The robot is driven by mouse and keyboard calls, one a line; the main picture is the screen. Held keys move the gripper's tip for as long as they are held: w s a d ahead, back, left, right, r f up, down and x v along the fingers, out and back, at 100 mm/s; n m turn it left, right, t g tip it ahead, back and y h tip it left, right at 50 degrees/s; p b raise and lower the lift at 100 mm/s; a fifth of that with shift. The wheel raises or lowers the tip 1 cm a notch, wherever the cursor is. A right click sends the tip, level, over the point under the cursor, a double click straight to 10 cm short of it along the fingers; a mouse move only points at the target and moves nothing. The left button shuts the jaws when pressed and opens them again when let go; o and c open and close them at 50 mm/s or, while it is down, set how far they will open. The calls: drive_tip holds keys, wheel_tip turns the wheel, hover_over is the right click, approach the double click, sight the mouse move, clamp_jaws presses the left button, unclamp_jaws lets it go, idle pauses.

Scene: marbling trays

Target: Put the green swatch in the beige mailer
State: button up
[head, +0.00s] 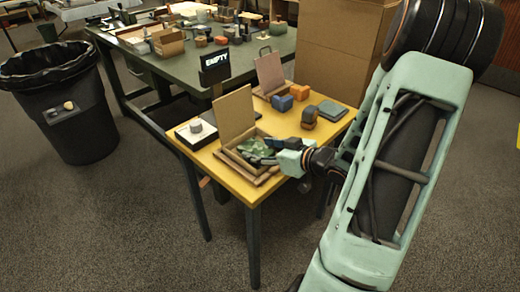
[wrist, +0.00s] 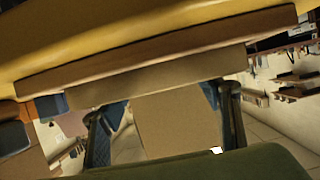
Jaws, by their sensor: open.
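The beige mailer (head: 236,113) stands open on the yellow table, its lid raised at the back. A mottled green swatch (head: 254,147) appears within the mailer's outline; I cannot tell whether it lies flat on the floor of it. My gripper (head: 264,153) is open at the mailer's right side, its dark fingers over the tray part and partly hiding the swatch. In the wrist view, the two fingers (wrist: 166,125) are spread apart, with a mailer wall and the tan lid beyond them. A dark green band fills that view's bottom edge; I cannot tell what it is.
An "EMPTY" sign (head: 214,69) stands behind.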

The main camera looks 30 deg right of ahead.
drive_tip(key=p+v, duration=0.3)
drive_tip(key=v, duration=0.8)
drive_tip(key=shift+s+p, duration=0.25)
drive_tip(key=shift+p, duration=0.05)
drive_tip(key=shift+d+r, duration=0.15)
